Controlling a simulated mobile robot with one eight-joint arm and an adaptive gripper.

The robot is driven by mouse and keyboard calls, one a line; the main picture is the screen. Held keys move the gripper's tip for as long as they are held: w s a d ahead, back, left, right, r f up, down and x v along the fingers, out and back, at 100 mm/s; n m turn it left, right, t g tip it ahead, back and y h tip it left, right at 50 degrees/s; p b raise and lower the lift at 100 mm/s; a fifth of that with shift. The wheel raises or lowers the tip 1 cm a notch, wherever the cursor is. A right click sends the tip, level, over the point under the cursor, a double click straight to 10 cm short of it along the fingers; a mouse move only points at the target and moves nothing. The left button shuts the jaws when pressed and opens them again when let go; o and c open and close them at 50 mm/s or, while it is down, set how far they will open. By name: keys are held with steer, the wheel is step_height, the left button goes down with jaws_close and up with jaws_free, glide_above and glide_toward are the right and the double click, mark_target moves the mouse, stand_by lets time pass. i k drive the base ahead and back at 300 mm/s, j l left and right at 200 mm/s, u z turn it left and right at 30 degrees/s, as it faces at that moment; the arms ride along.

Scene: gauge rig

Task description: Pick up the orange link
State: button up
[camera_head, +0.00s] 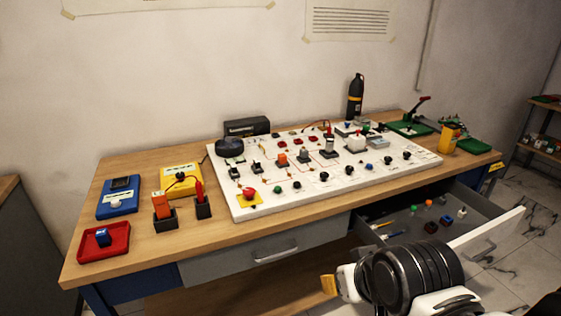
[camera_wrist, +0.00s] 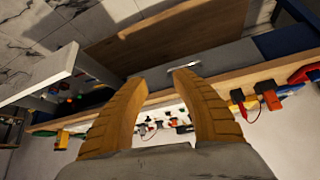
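Two small orange pieces fit the link: one stands upright on the white board (camera_head: 281,158), and another orange piece (camera_head: 428,203) lies in the open drawer (camera_head: 475,208). I cannot tell which is the orange link. My gripper (camera_wrist: 160,80) is open and empty, its two tan fingers apart in the wrist view. In the head view one tan fingertip (camera_head: 328,285) shows in front of the bench, low and left of the drawer; the rest is hidden by my arm. The gripper is apart from both orange pieces.
The drawer also holds green, blue, red and dark pieces; its raised front (camera_head: 490,232) is an obstacle. The white board (camera_head: 240,195) is crowded with knobs and plugs.

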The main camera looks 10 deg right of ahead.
mark_target(282, 159)
steer(key=i+l, duration=0.15)
steer(key=i, duration=0.4)
steer(key=i+l, duration=0.2)
steer(key=i, duration=0.35)
steer(key=i+l, duration=0.15)
steer(key=i, duration=0.4)
